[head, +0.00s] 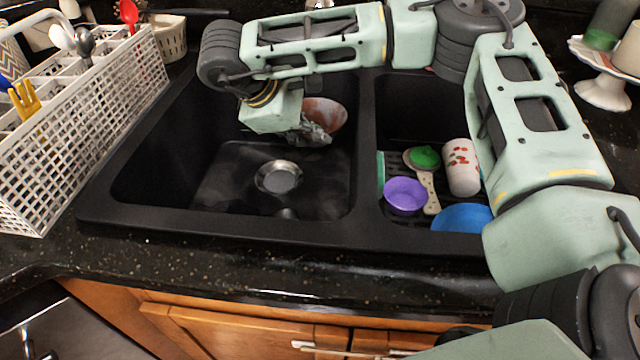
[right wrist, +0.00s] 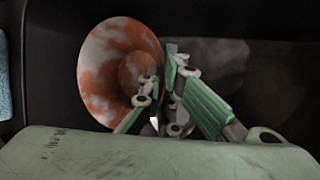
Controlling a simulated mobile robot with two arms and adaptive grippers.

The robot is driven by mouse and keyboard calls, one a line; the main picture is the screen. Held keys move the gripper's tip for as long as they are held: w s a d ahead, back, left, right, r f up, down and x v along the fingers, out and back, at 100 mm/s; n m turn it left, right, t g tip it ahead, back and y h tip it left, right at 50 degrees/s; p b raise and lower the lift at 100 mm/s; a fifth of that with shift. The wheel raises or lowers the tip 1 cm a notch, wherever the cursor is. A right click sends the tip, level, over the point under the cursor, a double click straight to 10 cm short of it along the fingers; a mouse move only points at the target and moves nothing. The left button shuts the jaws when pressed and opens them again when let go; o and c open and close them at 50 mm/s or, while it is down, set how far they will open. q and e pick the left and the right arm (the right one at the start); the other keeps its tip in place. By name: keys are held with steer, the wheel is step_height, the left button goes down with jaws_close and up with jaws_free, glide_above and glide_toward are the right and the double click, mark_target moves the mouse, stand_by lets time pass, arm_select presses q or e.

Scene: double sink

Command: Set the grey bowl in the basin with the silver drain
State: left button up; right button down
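A round, mottled orange-brown and whitish-grey bowl (head: 327,114) is at the back right of the left basin; no plainly grey bowl shows. My right gripper (head: 310,136) reaches into this basin from above. In the right wrist view the bowl (right wrist: 103,72) is tipped with its hollow toward the camera, and the gripper's fingers (right wrist: 160,112) are closed at its right rim, seemingly pinching it. The silver drain (head: 279,178) is in the floor of the left basin (head: 215,190), in front and to the left of the bowl. My left gripper is not in view.
The right basin holds a purple bowl (head: 405,196), a red-patterned white cup (head: 461,168), a green item (head: 424,157), a beige utensil (head: 431,192) and a blue dish (head: 462,218). A dark divider (head: 365,150) separates the basins. A white rack (head: 85,115) stands left. The floor around the drain is clear.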

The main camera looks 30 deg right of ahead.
step_height(320, 180, down, 6)
steer(key=shift+w+d+b, duration=0.1)
steer(key=shift+b, duration=0.55)
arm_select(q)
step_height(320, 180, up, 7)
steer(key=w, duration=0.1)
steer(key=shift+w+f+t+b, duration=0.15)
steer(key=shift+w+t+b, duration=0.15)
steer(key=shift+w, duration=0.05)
arm_select(e)
steer(key=shift+f, duration=2.1)
steer(key=shift+f, duration=0.1)
steer(key=c, duration=2.1)
jaws_free()
steer(key=shift+o, duration=0.6)
arm_select(q)
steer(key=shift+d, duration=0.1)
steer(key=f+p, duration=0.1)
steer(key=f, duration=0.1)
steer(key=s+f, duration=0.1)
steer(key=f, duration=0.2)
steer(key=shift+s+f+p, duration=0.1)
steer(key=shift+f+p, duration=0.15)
steer(key=shift+p, duration=0.1)
arm_select(e)
steer(key=v, duration=1.2)
